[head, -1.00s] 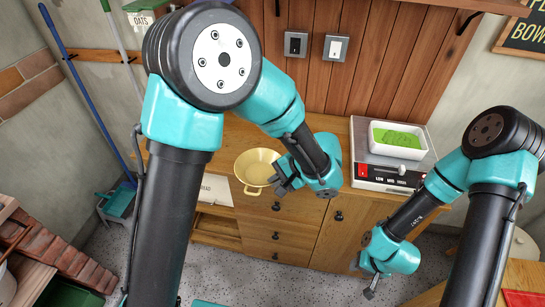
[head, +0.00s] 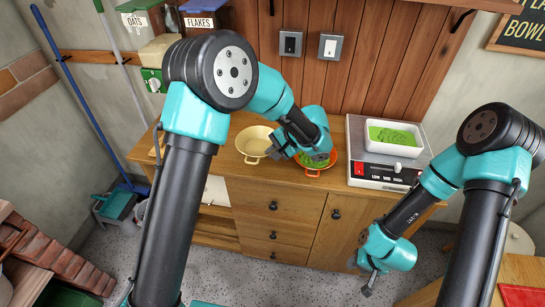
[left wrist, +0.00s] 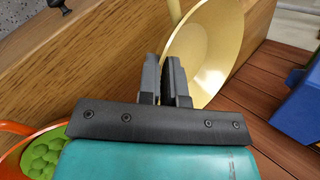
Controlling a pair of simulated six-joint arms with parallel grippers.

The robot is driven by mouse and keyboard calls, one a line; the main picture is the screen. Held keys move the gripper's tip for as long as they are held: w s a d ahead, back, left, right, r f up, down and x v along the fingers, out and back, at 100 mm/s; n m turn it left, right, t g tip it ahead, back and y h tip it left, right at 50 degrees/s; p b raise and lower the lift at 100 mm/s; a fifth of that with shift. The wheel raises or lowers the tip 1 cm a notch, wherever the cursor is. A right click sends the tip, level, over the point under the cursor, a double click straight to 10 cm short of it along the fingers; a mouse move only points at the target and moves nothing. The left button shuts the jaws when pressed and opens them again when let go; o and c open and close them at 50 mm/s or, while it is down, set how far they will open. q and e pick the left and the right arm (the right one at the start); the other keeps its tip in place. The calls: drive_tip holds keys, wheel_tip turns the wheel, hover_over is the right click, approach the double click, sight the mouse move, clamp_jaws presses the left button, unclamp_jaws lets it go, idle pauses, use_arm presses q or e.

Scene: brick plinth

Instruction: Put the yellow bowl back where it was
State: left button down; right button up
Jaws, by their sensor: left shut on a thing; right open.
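The yellow bowl (head: 250,143) is at the left part of the wooden counter top (head: 224,165) in the head view. My left gripper (head: 275,148) is shut on its right side. In the left wrist view the pale yellow inside of the bowl (left wrist: 225,40) shows beyond the closed fingers (left wrist: 165,78), which are at its rim. I cannot tell whether the bowl touches the counter. My right gripper (head: 368,283) is open and empty, low in front of the cabinet on the right.
An orange bowl with green contents (head: 313,165) stands right of my left gripper, partly covered by it. A scale (head: 360,170) bearing a white tray of green stuff (head: 393,150) stands further right. Food dispensers (head: 150,80) are on the back wall at left.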

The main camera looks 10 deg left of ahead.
use_arm(q)
drive_tip(key=shift+w, duration=0.35)
drive_tip(key=shift+f, duration=1.75)
drive_tip(key=shift+f, duration=0.1)
drive_tip(key=c, duration=1.3)
unclamp_jaws()
drive_tip(key=v, duration=1.2)
